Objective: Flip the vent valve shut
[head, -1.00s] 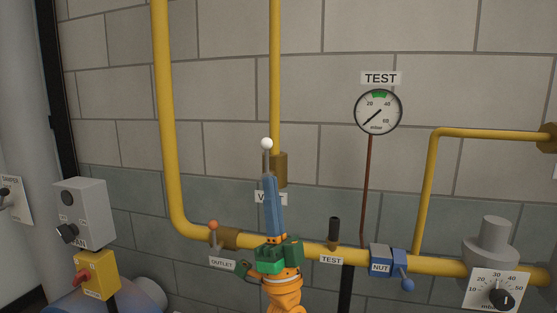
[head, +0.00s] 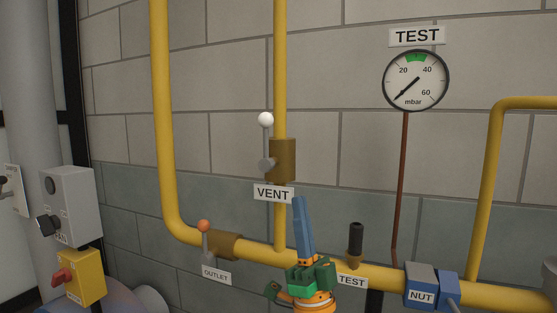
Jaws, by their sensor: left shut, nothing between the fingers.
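The vent valve (head: 283,160) is a brass body on the upright yellow pipe. Its grey lever with a white ball knob (head: 265,120) points straight up, alongside the pipe. The VENT label (head: 272,193) sits just below it. My left gripper (head: 299,200) has blue fingers pointing up, shut with nothing between them. In the picture its fingertips are below and right of the valve, just right of the label, apart from the lever. My right gripper is out of view.
Grey and yellow switch boxes (head: 70,212) stand at left.

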